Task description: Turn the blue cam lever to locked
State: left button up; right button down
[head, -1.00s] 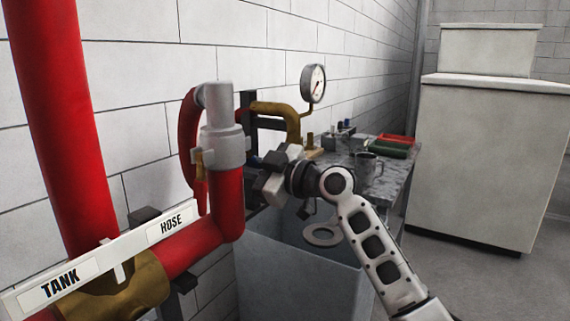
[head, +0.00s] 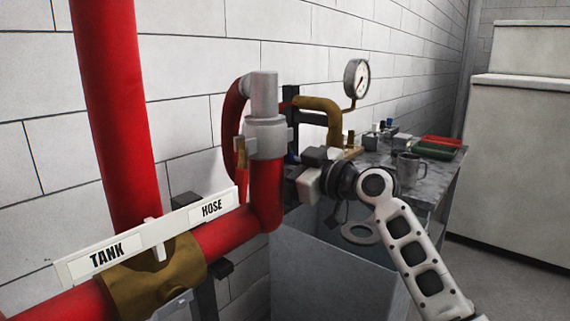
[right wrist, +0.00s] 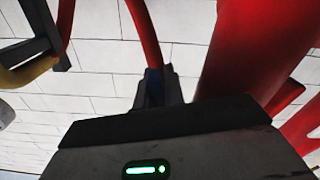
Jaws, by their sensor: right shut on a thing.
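The blue cam lever (right wrist: 154,86) shows in the right wrist view as a small blue piece between the dark fingers. My right gripper (right wrist: 157,88) is shut on it. In the head view my right gripper (head: 300,168) is just right of the grey coupling (head: 265,138) on top of the red pipe (head: 266,195). Only a small blue bit of the lever (head: 291,158) shows there; the gripper hides most of it. I cannot read the lever's angle against any locked mark. My left gripper is in neither current view.
A brass valve (head: 150,280) with a TANK and HOSE sign (head: 150,238) stands at front left. A gauge (head: 356,80) stands on a brass pipe behind. A grey bin (head: 340,275) is below my arm. A bench (head: 430,180) holds a mug (head: 408,170) and trays.

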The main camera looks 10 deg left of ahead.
jog(key=c, duration=1.5)
grip_release()
jog(key=b+v, duration=0.2)
jog(key=v, duration=1.4)
jog(key=shift+c, duration=0.2)
